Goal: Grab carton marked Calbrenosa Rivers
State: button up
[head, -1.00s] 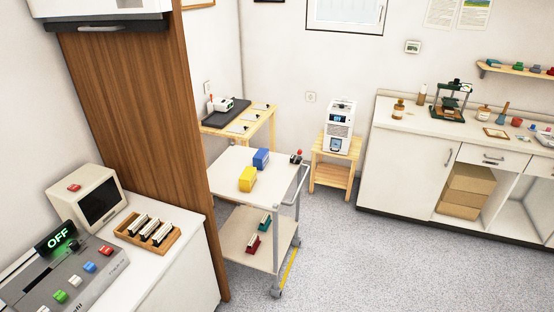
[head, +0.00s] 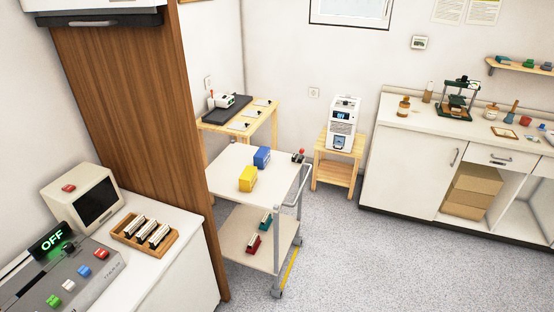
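No label reading Calbrenosa Rivers can be read in the head view. A blue carton (head: 261,157) and a yellow carton (head: 247,178) stand on the top shelf of the white cart (head: 227,163). A teal box (head: 266,222) and a dark red box (head: 253,244) stand on its lower shelf. Brown cardboard boxes (head: 472,191) are stacked in the open bay of the right counter. I cannot tell which of these, if any, is the named carton. My gripper is not in view.
A wooden partition (head: 128,120) stands left of the cart. The near-left counter holds a control panel marked OFF (head: 60,277), a small monitor (head: 86,197) and a wooden tray (head: 142,233). A white device (head: 343,121) stands on a wooden stool. The speckled floor (head: 360,260) right of the cart is clear.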

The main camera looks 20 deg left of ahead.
aim_at(261, 157)
jog(key=i, duration=1.35)
jog(key=z, duration=0.75)
jog(key=k, duration=0.15)
jog(key=u, duration=3.15)
